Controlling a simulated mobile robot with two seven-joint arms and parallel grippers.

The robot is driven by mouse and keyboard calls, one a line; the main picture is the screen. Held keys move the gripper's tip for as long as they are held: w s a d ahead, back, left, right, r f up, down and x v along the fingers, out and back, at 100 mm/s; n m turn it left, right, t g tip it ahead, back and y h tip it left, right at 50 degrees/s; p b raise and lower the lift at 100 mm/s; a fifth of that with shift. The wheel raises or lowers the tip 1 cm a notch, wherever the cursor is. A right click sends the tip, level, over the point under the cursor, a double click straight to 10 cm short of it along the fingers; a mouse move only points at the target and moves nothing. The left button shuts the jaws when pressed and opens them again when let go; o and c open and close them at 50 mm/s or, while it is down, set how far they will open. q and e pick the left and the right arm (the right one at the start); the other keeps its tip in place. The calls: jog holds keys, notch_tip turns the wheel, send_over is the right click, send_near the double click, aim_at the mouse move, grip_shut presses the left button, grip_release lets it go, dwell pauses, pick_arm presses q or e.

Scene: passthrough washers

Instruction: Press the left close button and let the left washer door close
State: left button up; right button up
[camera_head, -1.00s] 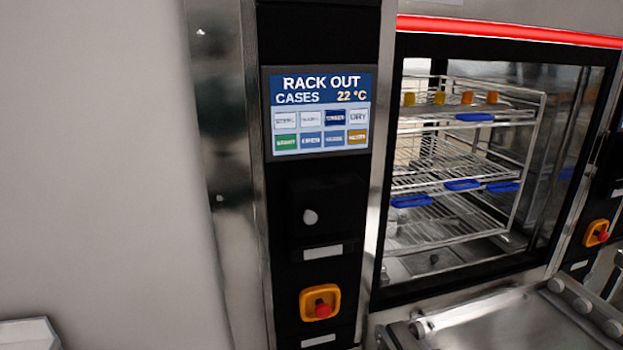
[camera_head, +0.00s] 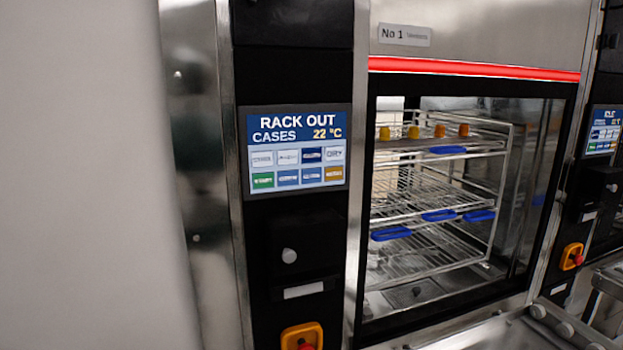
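The left washer's control panel shows a screen (camera_head: 296,150) reading "RACK OUT", "CASES" and "22 °C", with two rows of coloured on-screen keys. Below it on the black column is a round pale button or knob (camera_head: 289,256) above a white label (camera_head: 304,290). I cannot read which control is the close button. The washer opening (camera_head: 520,215), under a red bar (camera_head: 470,69) and a "No 1" plate (camera_head: 404,35), shows a wire rack inside (camera_head: 440,205). I cannot tell whether a glass door covers it. Neither of my grippers is in view.
An orange-framed red stop button (camera_head: 302,336) sits low on the column. A second panel (camera_head: 604,130) and another stop button (camera_head: 571,257) are at the right. A metal roller table (camera_head: 490,333) stands before the opening. A plain wall (camera_head: 80,180) fills the left.

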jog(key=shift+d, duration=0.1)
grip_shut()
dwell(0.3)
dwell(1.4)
